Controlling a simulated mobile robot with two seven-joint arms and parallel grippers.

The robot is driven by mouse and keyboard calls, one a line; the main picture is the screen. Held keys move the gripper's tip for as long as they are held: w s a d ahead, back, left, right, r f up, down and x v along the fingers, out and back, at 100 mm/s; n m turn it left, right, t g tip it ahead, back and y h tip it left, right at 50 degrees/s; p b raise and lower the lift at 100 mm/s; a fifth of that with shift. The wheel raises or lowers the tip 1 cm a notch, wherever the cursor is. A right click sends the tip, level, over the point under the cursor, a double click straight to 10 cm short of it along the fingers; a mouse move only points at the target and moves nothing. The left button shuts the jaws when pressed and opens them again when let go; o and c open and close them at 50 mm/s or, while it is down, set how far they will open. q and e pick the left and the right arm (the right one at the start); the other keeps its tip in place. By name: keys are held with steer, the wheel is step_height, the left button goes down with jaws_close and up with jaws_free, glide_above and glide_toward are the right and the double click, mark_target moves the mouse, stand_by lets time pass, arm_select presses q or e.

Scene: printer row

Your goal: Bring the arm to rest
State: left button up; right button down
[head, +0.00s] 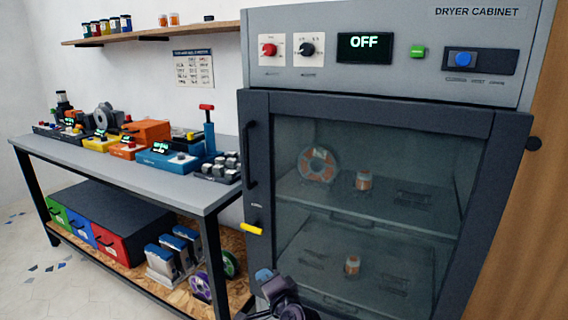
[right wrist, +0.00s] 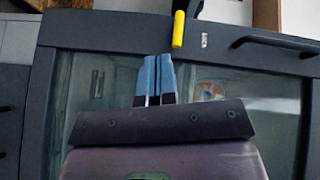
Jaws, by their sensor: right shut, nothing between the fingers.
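My right gripper (head: 264,276) shows at the bottom of the head view, low in front of the dryer cabinet's left door edge. In the right wrist view its blue fingertips (right wrist: 155,75) are together with nothing between them. The dryer cabinet (head: 380,110) stands at the right with its glass door shut and its display (head: 364,48) reading OFF. A yellow-tipped latch handle (head: 251,228) sits on the door's left side; it also shows in the right wrist view (right wrist: 178,30), apart from the fingertips. My left gripper is in neither view.
A grey bench (head: 130,164) with several devices stands at the left. Below it are coloured drawers (head: 110,246) and spools (head: 200,286) on a wooden shelf. A dark door handle (head: 250,154) sticks out from the cabinet. The floor (head: 40,275) at the left is clear.

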steer(key=s+d+f+n+g+h+p, duration=0.1)
steer(key=s+d+f+n+h+p, duration=0.2)
steer(key=s+d, duration=0.8)
steer(key=s+d+f+n+h+p, duration=0.2)
steer(key=s+d+f, duration=0.2)
steer(key=s+d, duration=0.7)
arm_select(q)
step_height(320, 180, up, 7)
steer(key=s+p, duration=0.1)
steer(key=p, duration=0.3)
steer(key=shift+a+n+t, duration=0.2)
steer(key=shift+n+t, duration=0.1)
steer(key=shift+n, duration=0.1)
arm_select(e)
steer(key=s+d+r+n+g+h, duration=0.1)
steer(key=s+d, duration=0.4)
steer(key=s, duration=0.7)
steer(key=s+d+r+n+g+h, duration=0.1)
steer(key=s+d+n, duration=0.3)
steer(key=s, duration=0.8)
steer(key=shift+d+r+g+h, duration=0.3)
steer(key=shift+d+r+h, duration=0.25)
steer(key=shift+d+h, duration=0.5)
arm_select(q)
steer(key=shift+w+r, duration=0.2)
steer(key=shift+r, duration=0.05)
arm_select(e)
steer(key=shift+s+d, duration=0.1)
steer(key=shift+d, duration=0.05)
